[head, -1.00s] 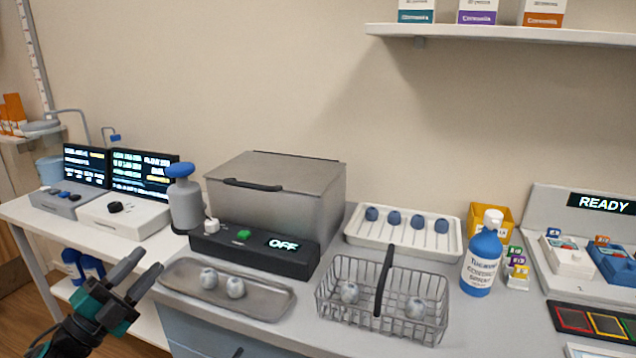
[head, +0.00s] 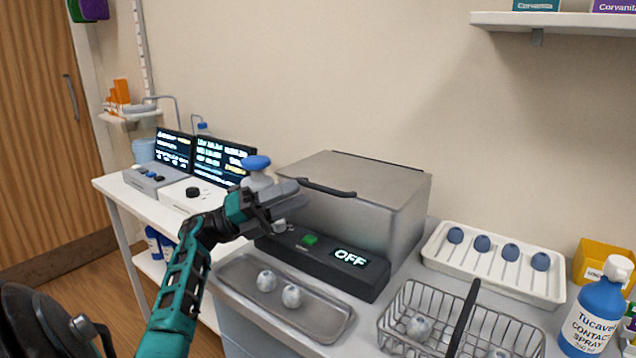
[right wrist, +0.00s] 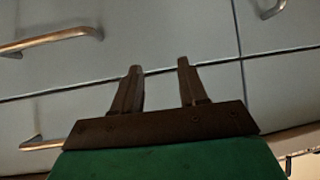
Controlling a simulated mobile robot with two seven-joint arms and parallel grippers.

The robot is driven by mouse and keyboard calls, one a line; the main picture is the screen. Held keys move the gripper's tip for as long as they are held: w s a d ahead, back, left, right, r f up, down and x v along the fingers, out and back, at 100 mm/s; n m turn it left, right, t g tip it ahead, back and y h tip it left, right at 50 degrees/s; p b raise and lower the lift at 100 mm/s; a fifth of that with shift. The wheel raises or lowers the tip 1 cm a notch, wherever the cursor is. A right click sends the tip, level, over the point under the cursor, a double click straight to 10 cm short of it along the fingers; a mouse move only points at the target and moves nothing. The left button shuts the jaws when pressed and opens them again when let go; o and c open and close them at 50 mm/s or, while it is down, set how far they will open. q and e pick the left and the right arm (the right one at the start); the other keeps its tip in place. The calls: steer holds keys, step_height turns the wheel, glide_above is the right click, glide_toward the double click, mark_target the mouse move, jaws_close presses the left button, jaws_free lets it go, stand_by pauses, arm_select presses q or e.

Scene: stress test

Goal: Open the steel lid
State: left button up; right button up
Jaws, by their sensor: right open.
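The steel lid (head: 372,172) lies shut on a box-shaped steel unit in the head view. Its dark bar handle (head: 327,188) runs along the front edge. My left gripper (head: 302,193) is in front of the lid's front left corner, its fingertips close to the handle's left end. Its two fingers look apart with nothing between them; I cannot tell whether they touch the unit. My right gripper (right wrist: 159,64) shows only in the right wrist view, open and empty in front of grey drawer fronts.
The unit's control panel reads OFF (head: 350,258) beside a green button (head: 310,239). A metal tray (head: 327,325) with two pale balls lies in front. A blue-topped bottle (head: 257,165) stands partly behind my left gripper. A wire basket (head: 402,298) and white rack (head: 440,243) are to the right.

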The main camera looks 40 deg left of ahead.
mark_target(316, 186)
arm_select(q)
steer(key=shift+x, duration=2.75)
steer(key=shift+c, duration=0.5)
jaws_close()
